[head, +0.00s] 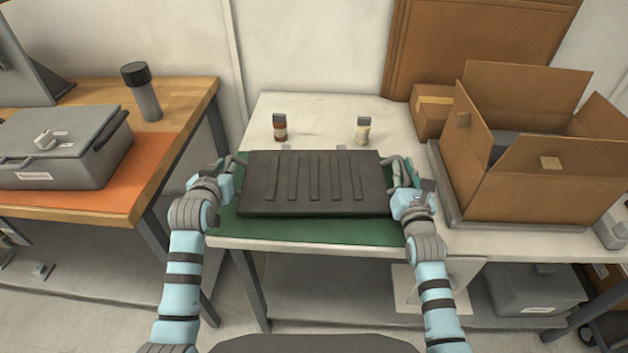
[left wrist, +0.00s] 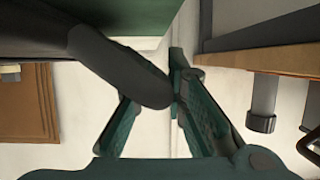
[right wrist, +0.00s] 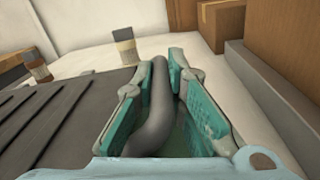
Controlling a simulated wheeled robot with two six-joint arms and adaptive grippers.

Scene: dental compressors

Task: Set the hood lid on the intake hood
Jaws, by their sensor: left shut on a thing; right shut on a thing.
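The hood lid (head: 314,183) is a dark ribbed panel, roughly level, over the green mat (head: 310,230); I cannot tell the gap beneath it. My left gripper (head: 224,172) is shut on the lid's left handle, a dark bar (left wrist: 120,65) between the teal fingers in the left wrist view. My right gripper (head: 403,178) is shut on the right handle, a grey curved bar (right wrist: 158,105) in the right wrist view. The lid's ribs show there at left (right wrist: 55,115). I cannot make out the intake hood; anything beneath the lid is hidden.
A brown bottle (head: 280,130) and a cream bottle (head: 362,132) stand behind the lid on the pale table (head: 320,108). An open cardboard box (head: 520,195) stands at right. The wooden bench (head: 185,110) at left holds a grey case (head: 70,150) and a dark-capped cylinder (head: 147,100).

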